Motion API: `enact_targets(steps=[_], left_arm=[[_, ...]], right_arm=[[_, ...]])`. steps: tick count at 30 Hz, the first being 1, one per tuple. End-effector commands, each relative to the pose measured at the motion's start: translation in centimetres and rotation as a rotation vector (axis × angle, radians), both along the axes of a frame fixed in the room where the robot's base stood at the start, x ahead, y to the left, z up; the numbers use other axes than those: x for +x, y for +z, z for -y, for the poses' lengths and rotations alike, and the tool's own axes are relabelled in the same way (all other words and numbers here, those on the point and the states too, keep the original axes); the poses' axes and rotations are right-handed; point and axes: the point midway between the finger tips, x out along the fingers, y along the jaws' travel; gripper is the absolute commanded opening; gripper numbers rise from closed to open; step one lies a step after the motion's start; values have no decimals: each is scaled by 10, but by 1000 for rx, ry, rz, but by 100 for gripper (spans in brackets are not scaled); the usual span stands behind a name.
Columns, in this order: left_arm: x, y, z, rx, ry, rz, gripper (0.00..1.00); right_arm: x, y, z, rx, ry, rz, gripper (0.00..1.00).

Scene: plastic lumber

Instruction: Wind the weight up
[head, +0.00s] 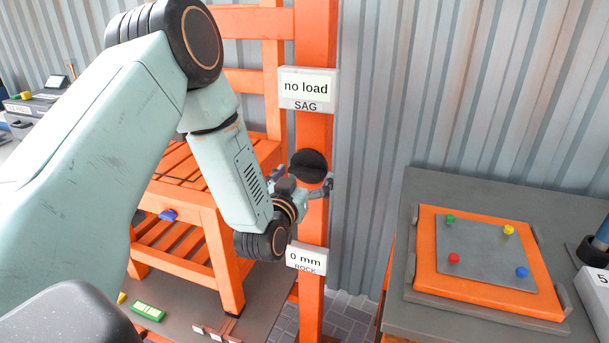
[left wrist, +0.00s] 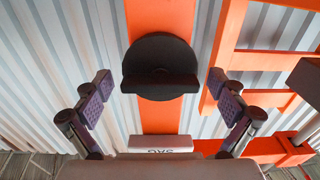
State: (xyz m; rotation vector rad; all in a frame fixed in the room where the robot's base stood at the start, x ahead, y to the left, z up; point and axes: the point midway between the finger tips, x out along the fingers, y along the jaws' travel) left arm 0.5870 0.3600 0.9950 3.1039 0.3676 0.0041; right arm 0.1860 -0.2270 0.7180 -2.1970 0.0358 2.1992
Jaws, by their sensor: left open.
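A black round disc (head: 309,166) is on the orange upright post (head: 315,130), between two displays. In the left wrist view the disc (left wrist: 160,52) has a bar or ledge across its lower part. My left gripper (head: 300,190) is just in front of and below the disc in the head view. In the left wrist view its fingers (left wrist: 160,88) are spread wide on either side of the disc, with nothing between them that I can see gripped. The upper display (head: 306,88) reads "no load", SAG. The lower display (head: 306,258) reads "0 mm". No hanging weight is identifiable.
An orange slatted bench (head: 226,255) stands behind my left arm. A grey table (head: 420,200) at the right carries an orange board (head: 432,260) with coloured pegs. A green item (head: 148,312) lies low at left. Corrugated wall (head: 375,110) is behind the post.

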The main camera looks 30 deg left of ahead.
Motion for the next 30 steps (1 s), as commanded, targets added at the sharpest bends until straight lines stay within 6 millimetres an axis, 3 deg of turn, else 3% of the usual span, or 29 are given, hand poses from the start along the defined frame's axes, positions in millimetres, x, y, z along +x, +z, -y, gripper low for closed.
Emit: enact_targets(steps=[11,14,24,30], left_arm=[[-5,-1,1,0,0,-3,98],[-16,-1,4,-2,0,-4,98],[-82,-1,19,-2,1,-6,98],[-109,-1,26,-1,0,-3,98]], right_arm=[[0,0,0,0,0,0,40],[0,0,0,0,0,0,40],[0,0,0,0,0,0,40],[0,0,0,0,0,0,40]])
